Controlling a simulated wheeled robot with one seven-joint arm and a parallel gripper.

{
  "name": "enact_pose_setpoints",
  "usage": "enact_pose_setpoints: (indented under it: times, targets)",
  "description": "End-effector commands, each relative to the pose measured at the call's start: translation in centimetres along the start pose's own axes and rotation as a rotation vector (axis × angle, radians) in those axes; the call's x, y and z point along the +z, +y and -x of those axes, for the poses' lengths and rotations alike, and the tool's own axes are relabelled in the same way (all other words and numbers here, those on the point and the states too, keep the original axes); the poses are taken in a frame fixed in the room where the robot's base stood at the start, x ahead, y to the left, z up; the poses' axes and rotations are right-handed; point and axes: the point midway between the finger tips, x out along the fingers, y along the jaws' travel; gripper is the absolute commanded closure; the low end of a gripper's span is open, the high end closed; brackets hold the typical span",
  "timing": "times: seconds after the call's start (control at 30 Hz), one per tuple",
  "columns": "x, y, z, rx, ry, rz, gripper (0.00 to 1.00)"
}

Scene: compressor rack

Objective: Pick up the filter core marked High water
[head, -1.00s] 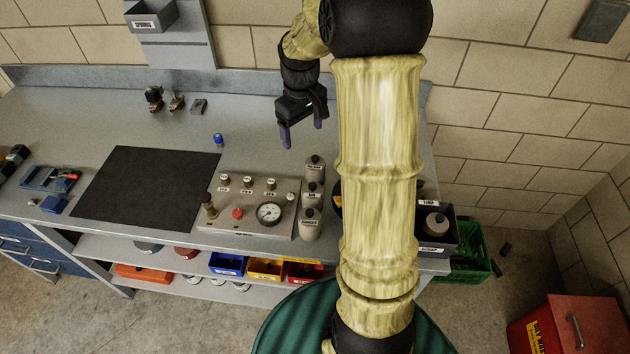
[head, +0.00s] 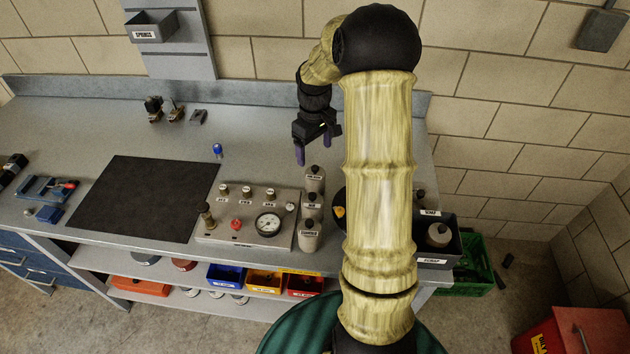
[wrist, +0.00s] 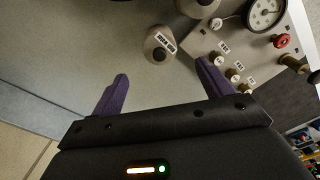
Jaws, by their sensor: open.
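Three grey bottle-shaped cores with black caps stand in a row on the bench, right of the gauge panel. The far core (head: 315,182) has a two-word label, too small to read surely; in the wrist view this core (wrist: 160,46) shows its cap and white label. The middle core (head: 312,207) and near core (head: 309,238) stand in front of it. My gripper (head: 312,155) is open and empty, above and just behind the far core. In the wrist view its purple fingers (wrist: 164,85) are apart, with the far core beyond them and no contact visible.
The gauge panel (head: 252,230) with knobs and a dial stands left of the cores. A small blue-topped item (head: 218,150) is behind it. A black mat (head: 145,198) lies farther left. A dark bin (head: 450,240) holds another core at right. The bench behind the panel is mostly clear.

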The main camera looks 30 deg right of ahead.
Motion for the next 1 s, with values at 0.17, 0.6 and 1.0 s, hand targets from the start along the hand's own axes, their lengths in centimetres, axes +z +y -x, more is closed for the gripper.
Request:
enact_pose_setpoints:
  times: [0.17,0.6,1.0]
  targets:
    - [0.1,-0.1,-3.2,-0.003,-0.004,0.001,0.21]
    - [0.0,0.0,-6.7,0.001,0.0,0.0,0.21]
    - [0.1,0.0,-9.0,-0.002,-0.004,0.001,0.21]
